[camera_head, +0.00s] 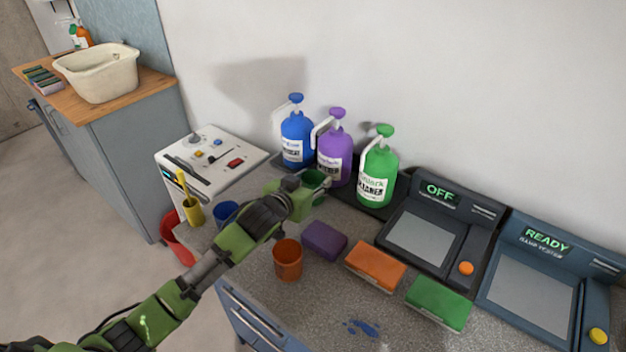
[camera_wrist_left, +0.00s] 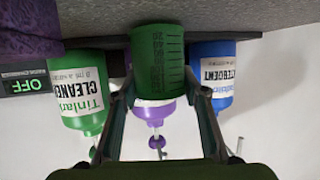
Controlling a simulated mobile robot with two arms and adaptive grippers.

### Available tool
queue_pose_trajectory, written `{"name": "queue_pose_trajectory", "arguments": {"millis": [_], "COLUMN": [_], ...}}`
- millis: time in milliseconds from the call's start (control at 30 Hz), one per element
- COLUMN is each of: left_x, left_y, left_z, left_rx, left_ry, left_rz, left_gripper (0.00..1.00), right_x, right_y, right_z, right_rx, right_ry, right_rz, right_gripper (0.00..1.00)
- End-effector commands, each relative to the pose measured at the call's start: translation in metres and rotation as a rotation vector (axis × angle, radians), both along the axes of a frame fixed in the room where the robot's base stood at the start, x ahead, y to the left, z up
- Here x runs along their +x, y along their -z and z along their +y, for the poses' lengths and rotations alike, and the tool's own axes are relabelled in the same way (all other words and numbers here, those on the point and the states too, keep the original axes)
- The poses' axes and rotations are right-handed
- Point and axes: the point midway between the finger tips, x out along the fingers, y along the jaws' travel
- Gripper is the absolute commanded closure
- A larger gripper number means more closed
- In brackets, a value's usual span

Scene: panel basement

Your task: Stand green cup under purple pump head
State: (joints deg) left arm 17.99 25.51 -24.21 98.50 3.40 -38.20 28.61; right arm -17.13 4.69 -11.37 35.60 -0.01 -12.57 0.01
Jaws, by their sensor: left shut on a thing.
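My left gripper (camera_head: 304,190) is shut on the green cup (camera_head: 315,178), in front of the purple pump bottle (camera_head: 335,158). In the left wrist view the green cup (camera_wrist_left: 158,62) sits between the two fingers, with graduation marks on its side. The purple pump head (camera_head: 337,113) tops the bottle, and its white spout points left and forward. The cup is upright and low in front of the bottle; I cannot tell whether it touches the counter or is exactly beneath the spout. My right gripper is not in view.
A blue pump bottle (camera_head: 296,140) and a green one (camera_head: 378,170) flank the purple bottle. An orange cup (camera_head: 288,260), blue cup (camera_head: 225,212) and yellow cup (camera_head: 193,212) stand nearby. Purple (camera_head: 324,240), orange (camera_head: 376,266) and green (camera_head: 438,303) sponges lie right. Blue spill (camera_head: 362,327) in front.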

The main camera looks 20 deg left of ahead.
Motion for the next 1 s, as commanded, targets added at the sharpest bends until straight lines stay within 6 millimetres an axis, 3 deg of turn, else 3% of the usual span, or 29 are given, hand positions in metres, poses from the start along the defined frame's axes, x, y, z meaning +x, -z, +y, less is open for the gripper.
{"name": "queue_pose_trajectory", "arguments": {"millis": [400,433,467,867,1000], "left_x": [0.000,0.000,0.000,0.000,-0.012], "left_y": [0.007,0.006,0.006,0.002,-0.001], "left_z": [0.000,0.000,0.000,0.000,0.001], "left_rx": [-0.001,-0.001,-0.001,0.000,-0.002], "left_ry": [0.001,0.001,0.001,0.000,0.000], "left_rz": [-0.001,0.000,0.000,-0.001,-0.001], "left_gripper": [0.85,0.52,0.44,0.43,0.43], "right_x": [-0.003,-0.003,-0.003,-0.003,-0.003], "right_y": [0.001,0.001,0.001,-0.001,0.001], "right_z": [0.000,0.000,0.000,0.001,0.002], "right_rx": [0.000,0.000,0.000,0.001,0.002], "right_ry": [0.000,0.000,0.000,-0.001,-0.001], "right_rz": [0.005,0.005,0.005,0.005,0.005], "right_gripper": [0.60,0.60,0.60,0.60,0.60]}}
